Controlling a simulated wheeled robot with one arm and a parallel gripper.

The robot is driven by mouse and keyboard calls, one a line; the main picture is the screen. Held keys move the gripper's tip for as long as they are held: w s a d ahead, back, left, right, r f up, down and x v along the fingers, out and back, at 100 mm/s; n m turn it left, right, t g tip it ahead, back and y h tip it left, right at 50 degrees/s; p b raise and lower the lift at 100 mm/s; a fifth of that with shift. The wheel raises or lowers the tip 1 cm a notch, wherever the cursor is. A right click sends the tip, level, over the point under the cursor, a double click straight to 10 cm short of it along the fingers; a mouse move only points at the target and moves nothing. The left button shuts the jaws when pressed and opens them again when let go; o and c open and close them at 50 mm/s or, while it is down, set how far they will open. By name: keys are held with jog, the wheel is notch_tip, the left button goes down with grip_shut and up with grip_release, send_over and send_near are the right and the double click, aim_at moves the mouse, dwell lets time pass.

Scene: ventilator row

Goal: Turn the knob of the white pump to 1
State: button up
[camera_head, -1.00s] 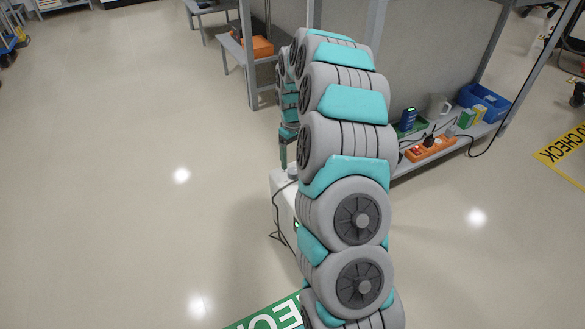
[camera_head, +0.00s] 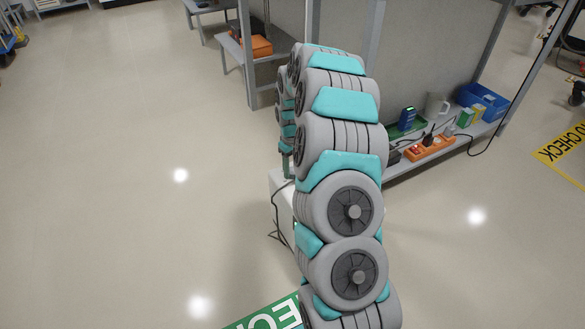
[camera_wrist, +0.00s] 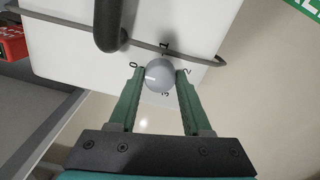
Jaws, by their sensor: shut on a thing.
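The white pump (camera_wrist: 75,55) fills the upper part of the wrist view. In the head view, part of the white pump (camera_head: 283,208) shows low beside my arm, which hides the rest. Its round grey knob (camera_wrist: 158,75) sits between the two green fingers of my gripper (camera_wrist: 160,73), which is shut on it. Marks 0, 1, 2 and 3 surround the knob: 0 at the left finger, 1 above, 2 at the right finger, 3 below. I cannot make out a pointer on the knob.
A dark curved bar (camera_wrist: 107,25) and a thin grey cable or rail (camera_wrist: 205,60) cross the pump face. The floor at left is clear.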

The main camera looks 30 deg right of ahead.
grip_shut()
jog(key=shift+m, duration=0.4)
jog(key=m, duration=0.3)
jog(key=shift+m, duration=0.3)
jog(key=m, duration=0.3)
jog(key=shift+m+b, duration=0.3)
jog(key=shift+m, duration=0.1)
jog(key=m, duration=0.3)
jog(key=shift+m, duration=2.2)
